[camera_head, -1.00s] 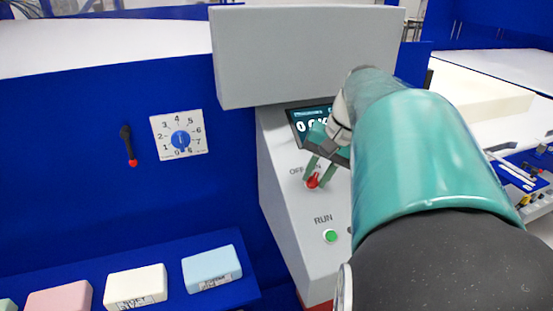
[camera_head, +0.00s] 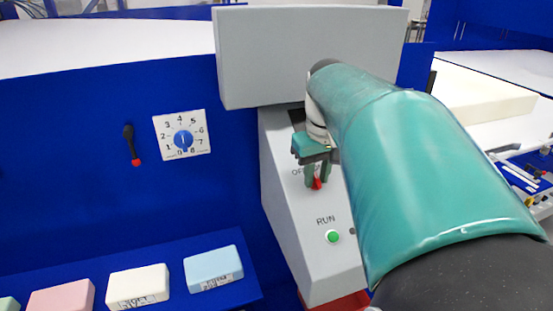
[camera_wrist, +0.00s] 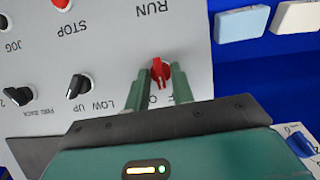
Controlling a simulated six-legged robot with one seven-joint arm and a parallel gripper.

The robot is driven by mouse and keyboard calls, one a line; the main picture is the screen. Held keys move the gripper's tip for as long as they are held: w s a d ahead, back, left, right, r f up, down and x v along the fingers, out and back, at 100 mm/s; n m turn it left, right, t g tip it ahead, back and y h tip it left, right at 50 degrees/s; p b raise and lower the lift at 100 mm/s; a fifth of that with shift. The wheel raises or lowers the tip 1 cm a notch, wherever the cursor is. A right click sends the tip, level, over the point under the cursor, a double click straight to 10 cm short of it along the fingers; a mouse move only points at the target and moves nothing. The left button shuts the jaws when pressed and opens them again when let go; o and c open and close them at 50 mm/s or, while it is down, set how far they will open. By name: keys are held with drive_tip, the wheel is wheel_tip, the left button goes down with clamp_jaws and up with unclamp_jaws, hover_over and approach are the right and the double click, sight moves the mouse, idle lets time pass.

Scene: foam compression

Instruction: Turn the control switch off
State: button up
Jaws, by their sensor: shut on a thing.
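The red control switch (camera_wrist: 161,72) sits on the grey panel (camera_wrist: 110,45), beside OFF lettering that is partly hidden. My gripper (camera_wrist: 158,82) has its two green fingers on either side of the red knob and is shut on it. In the head view the red switch (camera_head: 317,184) shows just below my gripper (camera_head: 317,176), and my arm covers much of the panel's right side.
A green RUN button (camera_head: 333,237) is below the switch. In the wrist view a red STOP button (camera_wrist: 62,4) and black knobs (camera_wrist: 77,86) are on the same panel. A dial (camera_head: 183,140) and a red-tipped lever (camera_head: 131,146) are on the blue wall. Coloured foam blocks (camera_head: 213,268) lie at lower left.

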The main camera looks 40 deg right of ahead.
drive_tip(key=n, duration=0.1)
drive_tip(key=n+h, duration=0.1)
drive_tip(key=n, duration=0.1)
drive_tip(key=shift+a+h, duration=0.2)
drive_tip(key=shift+h, duration=0.1)
drive_tip(key=shift+a+n+h, duration=0.15)
drive_tip(key=shift+n+h, duration=0.65)
drive_tip(key=shift+n, duration=1)
drive_tip(key=o, duration=0.7)
drive_tip(key=shift+c, duration=0.2)
drive_tip(key=v, duration=1.3)
drive_tip(key=shift+s+r, duration=0.25)
drive_tip(key=shift+r, duration=0.1)
drive_tip(key=shift+a, duration=0.15)
